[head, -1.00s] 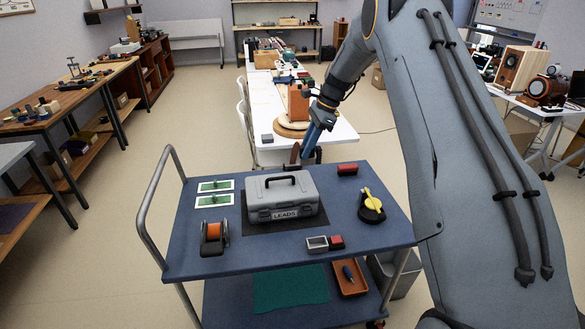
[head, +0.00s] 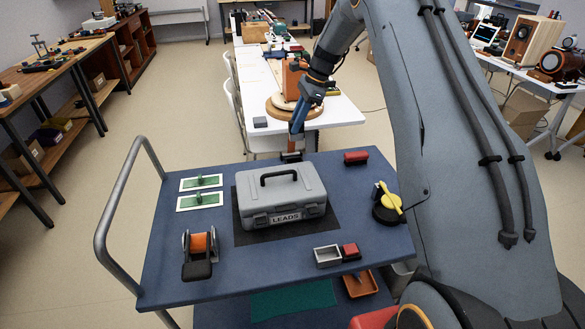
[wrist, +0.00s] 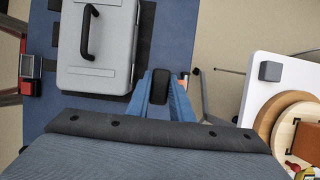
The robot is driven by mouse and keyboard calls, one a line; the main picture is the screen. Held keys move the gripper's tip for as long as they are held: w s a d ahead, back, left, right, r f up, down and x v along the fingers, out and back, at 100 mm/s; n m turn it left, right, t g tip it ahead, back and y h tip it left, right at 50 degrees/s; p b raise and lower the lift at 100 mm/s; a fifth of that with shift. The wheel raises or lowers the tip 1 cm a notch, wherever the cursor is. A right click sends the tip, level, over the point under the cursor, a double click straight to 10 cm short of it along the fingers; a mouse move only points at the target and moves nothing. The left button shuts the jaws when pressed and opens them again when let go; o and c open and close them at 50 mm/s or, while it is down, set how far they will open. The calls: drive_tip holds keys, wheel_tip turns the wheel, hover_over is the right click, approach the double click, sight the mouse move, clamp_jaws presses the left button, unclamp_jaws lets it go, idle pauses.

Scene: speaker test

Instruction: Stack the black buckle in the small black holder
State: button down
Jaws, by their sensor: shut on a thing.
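My gripper (head: 294,150) is at the far edge of the blue cart top, just behind the grey case. Its blue fingers are shut on a black rounded piece (wrist: 159,87), which looks like the black buckle. The piece also shows small and dark at the fingertips in the head view (head: 291,157). I cannot tell whether it touches the cart top. I see no clearly black holder. A small open box (head: 328,256) with a pale rim stands at the cart's front, beside a red block (head: 350,251). The box also shows at the left of the wrist view (wrist: 26,65).
The grey case (head: 282,197) marked LEADS stands mid-cart on a dark mat, between gripper and small box. Around it are an orange spool on a black stand (head: 198,254), green cards (head: 200,191), a red block (head: 356,157) and a black-yellow item (head: 388,204).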

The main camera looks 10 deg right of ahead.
drive_tip(key=f, duration=0.4)
drive_tip(key=w+f, duration=0.1)
drive_tip(key=f, duration=0.3)
drive_tip(key=w+f, duration=0.1)
drive_tip(key=f, duration=0.3)
drive_tip(key=shift+w+f, duration=0.1)
drive_tip(key=shift+f, duration=0.5)
drive_tip(key=shift+f, duration=0.3)
drive_tip(key=c, duration=2)
unclamp_jaws()
drive_tip(key=o, duration=0.4)
drive_tip(key=shift+o, duration=0.2)
